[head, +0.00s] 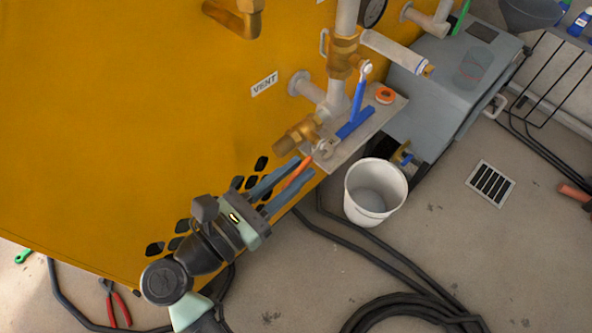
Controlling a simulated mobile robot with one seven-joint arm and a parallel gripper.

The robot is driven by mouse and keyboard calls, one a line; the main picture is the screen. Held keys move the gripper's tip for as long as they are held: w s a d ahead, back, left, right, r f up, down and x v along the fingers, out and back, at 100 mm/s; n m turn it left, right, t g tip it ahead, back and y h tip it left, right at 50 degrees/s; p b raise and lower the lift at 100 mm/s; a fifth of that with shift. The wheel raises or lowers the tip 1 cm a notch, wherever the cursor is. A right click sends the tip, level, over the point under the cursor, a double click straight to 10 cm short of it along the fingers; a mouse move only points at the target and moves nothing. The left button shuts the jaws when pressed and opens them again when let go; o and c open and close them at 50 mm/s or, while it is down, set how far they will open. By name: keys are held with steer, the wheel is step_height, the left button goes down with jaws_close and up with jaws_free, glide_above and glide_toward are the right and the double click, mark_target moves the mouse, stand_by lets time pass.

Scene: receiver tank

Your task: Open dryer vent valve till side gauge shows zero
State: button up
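A brass valve (297,136) sticks out from the yellow housing below a white VENT label (264,84). An orange lever handle (301,170) runs down-left from a silver lever end beside this valve. My gripper (306,166) is at this handle, with its two blue-grey fingers on either side of it. I cannot tell whether the fingers press on the handle or stand apart from it. A dark-rimmed gauge (373,11) is cut off by the top edge, and its reading cannot be made out.
Blue-handled levers (359,101) and an orange ring (384,95) are close by, around a metal plate (388,117). A white bucket (349,190) stands below on the floor. Black hoses (352,246) cross the floor, and red-handled pliers (121,308) lie at lower left.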

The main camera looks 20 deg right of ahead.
steer(key=shift+w+d, duration=0.15)
steer(key=shift+d, duration=0.2)
jaws_close()
stand_by(1.2)
